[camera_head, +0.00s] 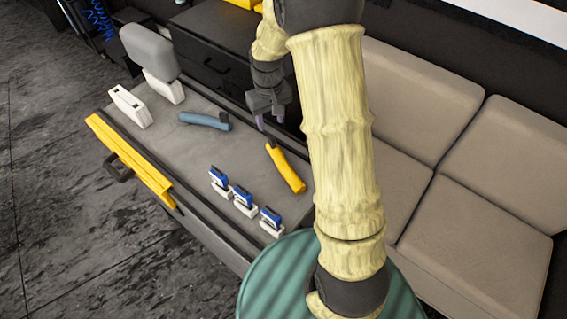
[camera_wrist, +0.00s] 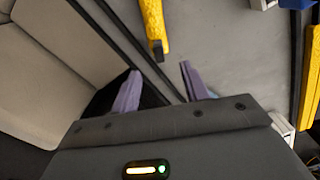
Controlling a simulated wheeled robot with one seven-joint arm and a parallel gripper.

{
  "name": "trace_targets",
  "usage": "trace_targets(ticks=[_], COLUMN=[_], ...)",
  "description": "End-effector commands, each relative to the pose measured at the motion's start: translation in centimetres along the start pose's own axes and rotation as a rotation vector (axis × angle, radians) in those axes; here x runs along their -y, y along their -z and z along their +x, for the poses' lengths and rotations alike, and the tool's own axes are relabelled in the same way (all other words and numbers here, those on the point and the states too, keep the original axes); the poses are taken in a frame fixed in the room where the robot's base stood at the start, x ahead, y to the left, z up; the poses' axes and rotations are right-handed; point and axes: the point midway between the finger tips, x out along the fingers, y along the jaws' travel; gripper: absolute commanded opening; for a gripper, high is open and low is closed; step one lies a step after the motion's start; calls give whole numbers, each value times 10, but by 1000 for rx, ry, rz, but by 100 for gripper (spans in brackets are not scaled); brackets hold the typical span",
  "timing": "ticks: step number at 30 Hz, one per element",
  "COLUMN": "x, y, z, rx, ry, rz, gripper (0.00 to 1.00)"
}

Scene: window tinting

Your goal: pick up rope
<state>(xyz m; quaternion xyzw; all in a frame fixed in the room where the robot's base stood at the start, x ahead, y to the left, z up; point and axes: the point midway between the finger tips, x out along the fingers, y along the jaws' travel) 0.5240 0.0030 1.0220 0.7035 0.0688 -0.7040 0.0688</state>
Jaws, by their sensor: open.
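Nothing in view is clearly a rope. The most rope-like thing is a blue coiled cord (camera_head: 98,18) at the top left of the head view, far from my gripper. My gripper (camera_head: 265,122) is open and empty above the grey worktop (camera_head: 185,145). Its purple fingers show apart in the wrist view (camera_wrist: 161,72). A yellow tool-like piece with a dark end (camera_head: 287,168) lies on the worktop close to the fingertips. It also shows ahead of the gap between the fingers in the wrist view (camera_wrist: 153,22). I cannot tell whether the fingers touch it.
On the worktop lie a blue-grey tool (camera_head: 205,120), several blue-and-white items (camera_head: 243,199) and a white block (camera_head: 130,106). A long yellow bar (camera_head: 130,160) runs along its left edge. A beige sofa (camera_head: 480,190) stands at right, a green round surface (camera_head: 270,280) in front.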

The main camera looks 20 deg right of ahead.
Motion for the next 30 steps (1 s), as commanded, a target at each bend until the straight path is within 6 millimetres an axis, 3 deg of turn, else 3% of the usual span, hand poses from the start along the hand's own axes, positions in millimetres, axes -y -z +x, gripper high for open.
trace_targets(ticks=[12, 26, 30], x=[0, 0, -1], y=[-1, -1, -4], z=[69, 78, 89], rx=[3, 0, 4], ry=[0, 0, 1], rz=[0, 0, 0], gripper=[45, 45, 45])
